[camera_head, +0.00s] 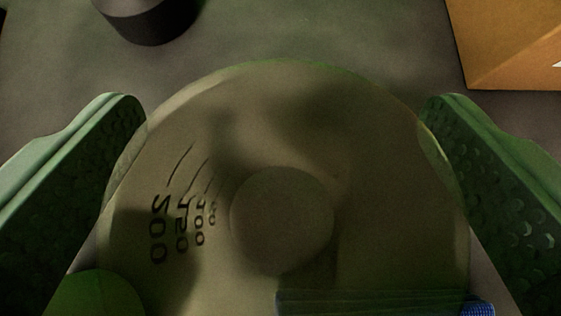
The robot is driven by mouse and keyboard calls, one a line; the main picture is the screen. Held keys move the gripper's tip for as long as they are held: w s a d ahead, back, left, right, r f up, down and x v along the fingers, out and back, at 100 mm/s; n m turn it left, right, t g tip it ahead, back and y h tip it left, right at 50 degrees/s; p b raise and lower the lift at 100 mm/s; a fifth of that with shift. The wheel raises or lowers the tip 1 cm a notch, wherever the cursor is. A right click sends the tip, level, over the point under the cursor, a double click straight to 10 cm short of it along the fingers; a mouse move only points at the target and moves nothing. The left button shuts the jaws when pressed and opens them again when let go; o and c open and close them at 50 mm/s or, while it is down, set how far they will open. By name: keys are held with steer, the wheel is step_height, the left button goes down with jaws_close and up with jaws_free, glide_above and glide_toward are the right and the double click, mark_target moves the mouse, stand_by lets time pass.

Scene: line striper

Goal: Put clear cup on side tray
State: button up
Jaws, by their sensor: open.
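The clear cup (375,215) fills the middle of the view, seen from close by. It is see-through and carries dark scale marks and numbers, 200 and 150 among them, on its left side. My gripper (285,200) is open, with one green textured finger on each side of the cup. The fingers overlap the cup's left and right edges in the picture; whether they touch it I cannot tell. No side tray can be made out.
A dark round object (150,22) stands at the top left. An orange box (510,45) is at the top right. A green rounded thing (95,295) lies at the lower left, and a blue ribbed item (478,309) at the bottom right. Grey surface between the dark object and the box is clear.

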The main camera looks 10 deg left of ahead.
steer(key=c, duration=1.1)
steer(key=shift+r, duration=0.1)
steer(key=shift+c, duration=0.2)
